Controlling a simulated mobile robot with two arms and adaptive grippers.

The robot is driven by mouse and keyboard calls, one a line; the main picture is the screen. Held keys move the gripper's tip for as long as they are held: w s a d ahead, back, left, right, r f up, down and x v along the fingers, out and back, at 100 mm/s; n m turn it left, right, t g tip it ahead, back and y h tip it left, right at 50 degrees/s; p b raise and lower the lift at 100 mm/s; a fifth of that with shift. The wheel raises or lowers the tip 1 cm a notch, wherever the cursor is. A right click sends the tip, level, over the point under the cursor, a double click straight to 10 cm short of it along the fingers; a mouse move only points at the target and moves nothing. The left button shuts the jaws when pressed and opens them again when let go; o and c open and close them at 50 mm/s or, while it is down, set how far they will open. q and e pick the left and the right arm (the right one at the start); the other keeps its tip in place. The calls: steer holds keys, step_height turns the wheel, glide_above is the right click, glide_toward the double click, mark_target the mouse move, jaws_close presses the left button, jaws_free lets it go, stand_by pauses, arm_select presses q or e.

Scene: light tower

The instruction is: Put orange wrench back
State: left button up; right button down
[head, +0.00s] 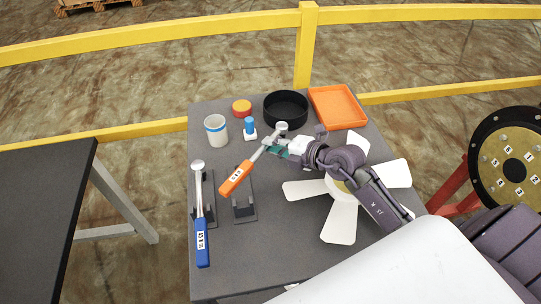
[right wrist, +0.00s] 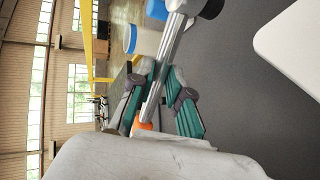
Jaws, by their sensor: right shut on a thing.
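My right gripper (head: 272,149) is shut on the metal shaft of the orange wrench (head: 236,179). The wrench's orange labelled handle points down-left, and its round head is up-right, beside the blue-topped item. The handle overlaps the upper part of an empty dark stand (head: 243,210) on the grey table; I cannot tell whether they touch. In the right wrist view, the teal fingers of the gripper (right wrist: 160,100) are on both sides of the shaft, and a bit of the orange wrench's handle (right wrist: 143,127) shows. My left gripper is not in view.
A blue wrench (head: 202,238) rests on a dark stand at left. At the back of the table (head: 275,255) are a cup (head: 216,130), a blue-topped item (head: 250,128), an orange-red round item (head: 241,108), a black bowl (head: 286,108) and an orange tray (head: 338,106). A white fan (head: 340,222) lies at right.

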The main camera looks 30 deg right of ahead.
steer(key=shift+a+f, duration=0.35)
steer(key=shift+a, duration=0.2)
steer(key=shift+f+b, duration=0.35)
steer(key=shift+f, duration=1.5)
steer(key=shift+f, duration=0.15)
steer(key=c, duration=1.1)
jaws_free()
steer(key=v, duration=1.2)
